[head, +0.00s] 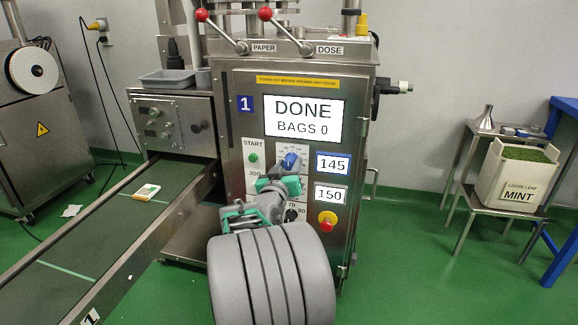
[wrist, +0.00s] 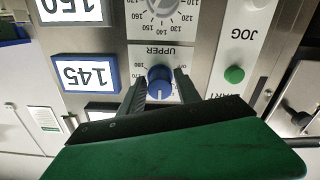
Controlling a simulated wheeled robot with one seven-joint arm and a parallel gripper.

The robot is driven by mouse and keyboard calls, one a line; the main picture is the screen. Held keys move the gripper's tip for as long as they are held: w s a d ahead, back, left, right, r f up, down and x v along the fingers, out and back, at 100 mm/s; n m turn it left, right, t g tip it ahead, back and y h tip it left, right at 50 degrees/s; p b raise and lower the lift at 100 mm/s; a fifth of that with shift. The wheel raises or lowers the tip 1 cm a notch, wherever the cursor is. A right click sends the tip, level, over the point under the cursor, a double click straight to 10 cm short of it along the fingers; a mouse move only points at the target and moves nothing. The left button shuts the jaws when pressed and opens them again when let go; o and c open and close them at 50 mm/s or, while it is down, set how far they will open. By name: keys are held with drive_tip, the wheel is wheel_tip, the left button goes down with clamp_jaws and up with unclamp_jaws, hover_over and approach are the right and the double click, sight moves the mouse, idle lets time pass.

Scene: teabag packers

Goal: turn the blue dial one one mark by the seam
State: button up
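The blue dial (head: 290,161) is on the front panel of the steel packing machine, left of the blue-framed 145 display (head: 332,164). The wrist view is upside down and shows the dial (wrist: 160,84) with a pale pointer line and a printed number scale, partly hidden. My gripper (head: 281,178) is at the panel, just below the dial in the head view. In the wrist view its fingers (wrist: 160,86) are open, one on each side of the dial, with narrow gaps. I cannot tell how deep they reach around it.
A grey dial (wrist: 162,5) and an UPPER label sit beside it. The green START button (head: 253,157), the 150 display (head: 331,195) and the red stop button (head: 327,221) are close. The screen (head: 304,118) reads DONE, BAGS 0. A conveyor (head: 110,225) runs left.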

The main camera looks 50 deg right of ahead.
drive_tip(key=shift+o, duration=1)
drive_tip(key=shift+s+a+r, duration=0.1)
drive_tip(key=shift+a, duration=0.1)
drive_tip(key=p+v, duration=0.1)
drive_tip(key=v, duration=0.6)
drive_tip(key=shift+a, duration=0.2)
drive_tip(key=shift+s+p, duration=0.1)
drive_tip(key=shift+p, duration=0.2)
